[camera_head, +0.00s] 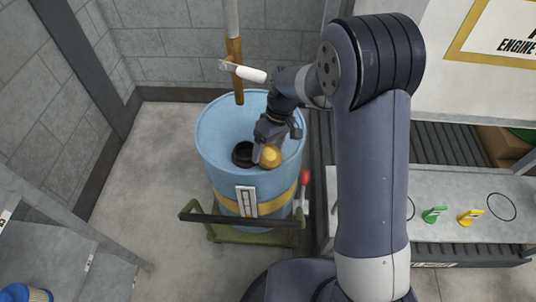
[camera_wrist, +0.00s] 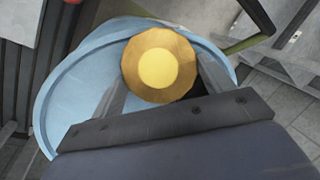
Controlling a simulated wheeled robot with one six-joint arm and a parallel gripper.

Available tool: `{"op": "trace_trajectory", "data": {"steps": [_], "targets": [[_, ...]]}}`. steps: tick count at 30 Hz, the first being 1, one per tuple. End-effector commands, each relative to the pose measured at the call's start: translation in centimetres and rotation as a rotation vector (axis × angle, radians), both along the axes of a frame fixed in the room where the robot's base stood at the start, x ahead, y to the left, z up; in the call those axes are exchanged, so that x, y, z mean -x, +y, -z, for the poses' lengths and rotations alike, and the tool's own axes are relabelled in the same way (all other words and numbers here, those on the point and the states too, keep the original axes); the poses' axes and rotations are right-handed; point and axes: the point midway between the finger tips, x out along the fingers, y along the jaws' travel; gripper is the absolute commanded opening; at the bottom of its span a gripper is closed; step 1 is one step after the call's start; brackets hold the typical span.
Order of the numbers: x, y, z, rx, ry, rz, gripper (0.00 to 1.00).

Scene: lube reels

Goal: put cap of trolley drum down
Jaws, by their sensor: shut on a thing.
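The trolley drum (camera_head: 220,140) is a light blue drum with a yellow band, standing upright on a green trolley (camera_head: 255,235). A dark round opening (camera_head: 243,154) shows in its top. My gripper (camera_head: 267,146) is over the right front part of the drum top, shut on the yellow cap (camera_head: 270,156). In the wrist view the cap (camera_wrist: 158,66) sits between the two fingers of my gripper (camera_wrist: 160,85), with the blue drum top (camera_wrist: 75,95) behind it. I cannot tell whether the cap touches the drum top.
A pipe with a brown lower end (camera_head: 236,70) and a white handle (camera_head: 245,72) hangs over the drum's back. On the right, a grey bench (camera_head: 455,190) carries a green tag (camera_head: 433,214) and a yellow tag (camera_head: 470,217). Floor left of the drum is clear.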

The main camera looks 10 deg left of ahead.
Motion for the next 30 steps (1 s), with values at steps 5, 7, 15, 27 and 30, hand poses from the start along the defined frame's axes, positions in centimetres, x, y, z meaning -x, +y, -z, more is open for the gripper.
{"op": "trace_trajectory", "data": {"steps": [5,7,15,27,30], "targets": [[0.0,0.0,0.0,-0.001,-0.001,0.0,0.48],[0.0,0.0,0.0,-0.001,-0.001,0.0,0.48],[-0.1,0.0,-0.7,-0.001,-0.002,0.0,0.48],[3.4,-0.2,-3.6,0.0,0.001,-0.001,0.48],[6.1,-0.3,-3.6,0.0,0.0,-0.003,0.48]]}}
